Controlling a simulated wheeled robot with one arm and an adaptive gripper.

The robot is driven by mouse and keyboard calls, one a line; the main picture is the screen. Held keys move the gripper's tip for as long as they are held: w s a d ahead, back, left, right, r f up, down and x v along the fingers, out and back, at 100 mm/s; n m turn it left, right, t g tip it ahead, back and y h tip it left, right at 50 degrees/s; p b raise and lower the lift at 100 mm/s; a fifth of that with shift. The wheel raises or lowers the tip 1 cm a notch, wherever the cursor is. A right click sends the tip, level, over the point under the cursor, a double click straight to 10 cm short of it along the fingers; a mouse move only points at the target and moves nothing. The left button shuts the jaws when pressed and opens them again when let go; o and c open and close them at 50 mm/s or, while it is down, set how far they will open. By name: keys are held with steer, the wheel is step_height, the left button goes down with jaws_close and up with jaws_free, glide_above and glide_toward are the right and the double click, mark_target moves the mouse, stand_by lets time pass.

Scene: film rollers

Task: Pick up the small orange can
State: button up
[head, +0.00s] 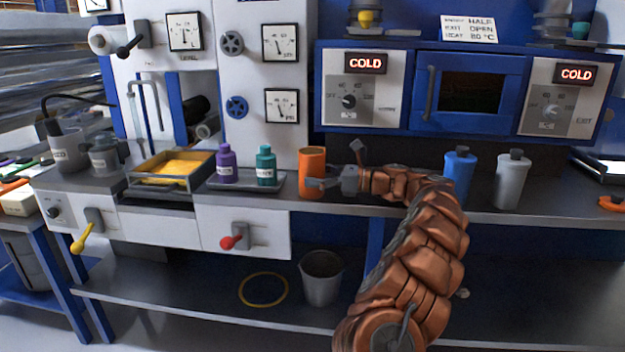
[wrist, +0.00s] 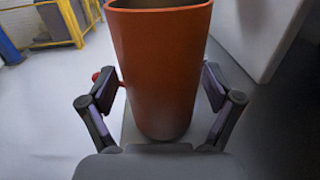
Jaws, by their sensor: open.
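The small orange can (head: 312,160) stands upright on the grey counter, just right of a tray with two bottles. It has an open top, and in the wrist view the can (wrist: 160,70) fills the middle of the picture. My gripper (head: 328,182) is at the can's right side, low on its body. In the wrist view my gripper (wrist: 165,88) is open, with one finger on each side of the can. A narrow gap shows on the right; on the left the finger is very close, and I cannot tell whether it touches.
A purple bottle (head: 225,165) and a teal bottle (head: 265,167) stand in a dark tray (head: 246,185) left of the can. A blue bottle (head: 459,175) and a grey bottle (head: 511,181) stand to the right, past my arm. A grey bucket (head: 321,278) is on the lower shelf.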

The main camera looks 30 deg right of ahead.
mark_target(303, 159)
steer(key=x, duration=0.3)
steer(key=shift+w+f+b, duration=0.15)
steer(key=shift+b, duration=0.15)
steer(key=shift+c, duration=0.2)
steer(key=c, duration=1.4)
steer(key=shift+c, duration=0.2)
steer(key=shift+r, duration=0.45)
step_height(303, 159, up, 3)
steer(key=shift+r+p, duration=0.25)
steer(key=shift+p, duration=0.7)
steer(key=s+d+p, duration=0.1)
steer(key=s+d, duration=0.1)
steer(key=s, duration=0.5)
steer(key=s+d+p, duration=0.1)
steer(key=s+d, duration=0.2)
steer(key=s, duration=0.5)
steer(key=shift+d+r, duration=0.35)
steer(key=shift+r, duration=0.05)
